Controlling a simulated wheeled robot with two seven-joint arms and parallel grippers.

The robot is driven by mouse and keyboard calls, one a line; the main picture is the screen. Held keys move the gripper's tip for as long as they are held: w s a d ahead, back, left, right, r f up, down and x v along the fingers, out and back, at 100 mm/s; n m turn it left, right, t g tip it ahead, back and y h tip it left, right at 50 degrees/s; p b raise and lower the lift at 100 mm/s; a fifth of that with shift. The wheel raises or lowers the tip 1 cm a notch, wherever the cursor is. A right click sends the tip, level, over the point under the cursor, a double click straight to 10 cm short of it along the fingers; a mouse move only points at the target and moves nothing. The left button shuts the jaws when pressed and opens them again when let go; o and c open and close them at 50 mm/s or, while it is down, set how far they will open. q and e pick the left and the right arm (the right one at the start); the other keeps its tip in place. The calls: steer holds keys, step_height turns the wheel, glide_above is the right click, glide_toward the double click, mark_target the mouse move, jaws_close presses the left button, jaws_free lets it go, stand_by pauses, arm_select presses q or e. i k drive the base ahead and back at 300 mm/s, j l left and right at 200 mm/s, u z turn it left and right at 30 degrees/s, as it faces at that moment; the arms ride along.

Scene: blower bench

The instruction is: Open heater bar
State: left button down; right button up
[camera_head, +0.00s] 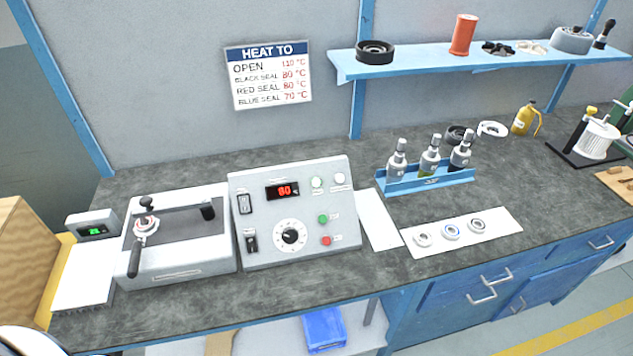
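The heater (182,262) is a white box at the left of the bench with two dark upright posts. A bar with a black handle (135,262) reaches from its left post toward the front edge. A pale ring with red on it (147,224) sits at the left post; I cannot tell whether it is around the bar or beside it. The right post (208,211) stands apart from the handle. The control box (262,218) right of the heater shows a red 80 on its display (283,191). Neither of my grippers is in view.
A small meter with green digits (95,226) stands left of the heater. White sheets, a blue rack (428,181) of bottles and a mat (418,246) with 3 rings lie to the right. A sign (268,76) hangs on the wall. The bench front is clear.

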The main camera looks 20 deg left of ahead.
mark_target(148, 210)
steer(key=u, duration=1.6)
steer(key=k+j+z, duration=0.4)
steer(key=i+l, duration=0.05)
steer(key=l, duration=0.05)
